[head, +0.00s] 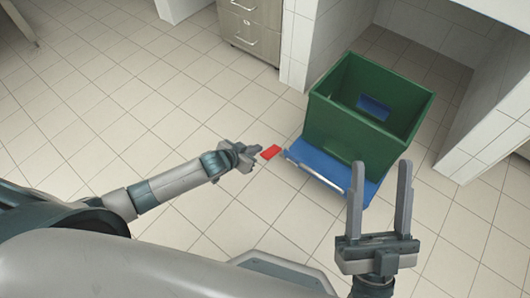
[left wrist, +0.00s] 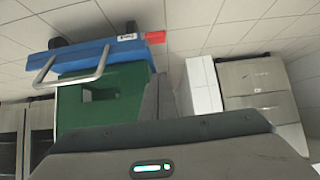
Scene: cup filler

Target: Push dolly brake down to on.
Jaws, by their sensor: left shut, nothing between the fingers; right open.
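The blue dolly (head: 320,175) stands on the floor with a green crate (head: 334,132) on it. The red brake pedal (head: 271,152) sticks out from the dolly's left side. In the left wrist view, the brake pedal (left wrist: 155,37) shows at the end of the blue dolly (left wrist: 85,56), beside a small white label. My left gripper (head: 256,152) is shut and empty, just left of the red pedal; I cannot tell whether it touches it. My right gripper (head: 381,163) is open and empty, in front of the dolly's near right part. The pedal's tilt is unclear.
A metal bar handle (left wrist: 75,70) is on the dolly's side. A drawer cabinet (head: 250,25) and a white tiled wall (head: 297,45) stand behind; another tiled wall (head: 490,125) is at the right. The tiled floor left of the dolly is clear.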

